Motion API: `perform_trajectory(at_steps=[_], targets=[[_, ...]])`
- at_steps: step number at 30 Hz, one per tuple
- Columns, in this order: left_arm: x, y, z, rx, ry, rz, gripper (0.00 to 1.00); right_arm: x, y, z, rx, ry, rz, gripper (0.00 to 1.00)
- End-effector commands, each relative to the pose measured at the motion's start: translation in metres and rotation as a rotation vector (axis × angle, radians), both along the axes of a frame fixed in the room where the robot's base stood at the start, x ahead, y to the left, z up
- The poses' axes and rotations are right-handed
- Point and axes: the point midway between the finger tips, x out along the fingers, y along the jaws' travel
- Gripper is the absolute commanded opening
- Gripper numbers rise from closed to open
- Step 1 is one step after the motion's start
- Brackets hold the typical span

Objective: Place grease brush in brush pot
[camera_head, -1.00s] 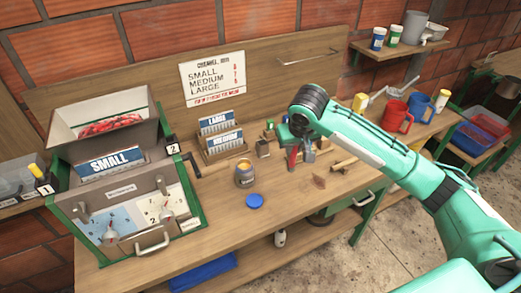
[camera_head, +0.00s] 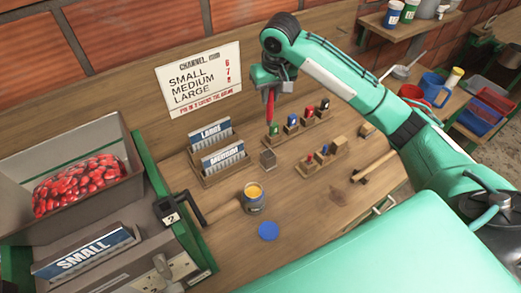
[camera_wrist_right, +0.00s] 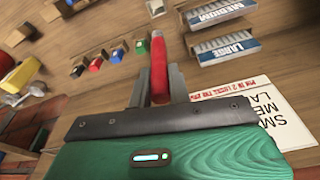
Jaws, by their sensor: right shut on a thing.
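My right gripper (camera_head: 270,88) is shut on a slim red-handled tool, which looks like the grease brush (camera_head: 270,105). It hangs upright above the bench at the back. In the right wrist view the red handle (camera_wrist_right: 158,55) stands between the grey fingers of the gripper (camera_wrist_right: 159,85); its far end is hard to make out. A small square grey-brown holder (camera_head: 268,159), probably the brush pot, stands below the gripper on the bench, apart from the brush; it also shows at the top of the right wrist view (camera_wrist_right: 155,8). My left gripper is not in view.
A rack of colour-topped pieces (camera_head: 291,127) stands right of the holder, with a smaller rack (camera_head: 321,158) in front. Card boxes (camera_head: 218,155) stand to the left. An open jar of yellow-orange paste (camera_head: 254,198) and a blue lid (camera_head: 268,231) are nearer.

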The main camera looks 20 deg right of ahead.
Motion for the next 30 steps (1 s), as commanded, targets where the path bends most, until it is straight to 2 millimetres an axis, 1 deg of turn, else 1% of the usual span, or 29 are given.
perform_trajectory(at_steps=[1, 2, 5, 6, 9, 11, 14, 15, 18, 21, 23, 26, 30], targets=[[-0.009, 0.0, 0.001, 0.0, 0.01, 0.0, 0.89, 0.0, 0.0, -0.003, 0.0, 0.004, 0.0, 0.0], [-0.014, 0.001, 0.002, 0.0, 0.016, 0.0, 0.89, 0.0, 0.0, -0.006, 0.0, 0.005, 0.0, 0.0], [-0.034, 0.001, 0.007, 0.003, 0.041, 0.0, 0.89, -0.001, -0.001, -0.025, -0.002, 0.009, 0.0, 0.0], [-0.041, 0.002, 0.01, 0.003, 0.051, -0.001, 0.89, -0.002, -0.001, -0.034, -0.001, 0.01, -0.001, 0.0], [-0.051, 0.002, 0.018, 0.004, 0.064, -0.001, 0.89, -0.002, -0.001, -0.061, -0.002, 0.009, 0.0, 0.0], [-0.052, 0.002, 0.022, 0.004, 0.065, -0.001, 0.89, -0.002, -0.001, -0.077, -0.001, 0.01, -0.001, 0.0], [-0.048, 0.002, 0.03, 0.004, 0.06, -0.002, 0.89, -0.002, -0.001, -0.104, -0.001, 0.009, -0.002, 0.0], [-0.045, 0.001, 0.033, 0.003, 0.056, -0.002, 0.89, -0.002, -0.001, -0.114, -0.001, 0.008, -0.001, 0.0], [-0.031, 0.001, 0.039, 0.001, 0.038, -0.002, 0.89, -0.002, 0.0, -0.135, -0.001, 0.006, 0.0, 0.0], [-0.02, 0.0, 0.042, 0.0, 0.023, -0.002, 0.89, -0.001, 0.0, -0.149, -0.001, 0.004, 0.0, 0.0], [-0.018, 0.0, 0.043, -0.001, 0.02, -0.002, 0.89, -0.001, 0.0, -0.154, 0.0, 0.003, 0.0, 0.0], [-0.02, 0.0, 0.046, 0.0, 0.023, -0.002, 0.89, -0.001, 0.0, -0.162, -0.001, 0.005, 0.0, 0.0], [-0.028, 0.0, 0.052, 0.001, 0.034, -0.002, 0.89, -0.002, 0.0, -0.184, -0.001, 0.006, -0.001, 0.0]])
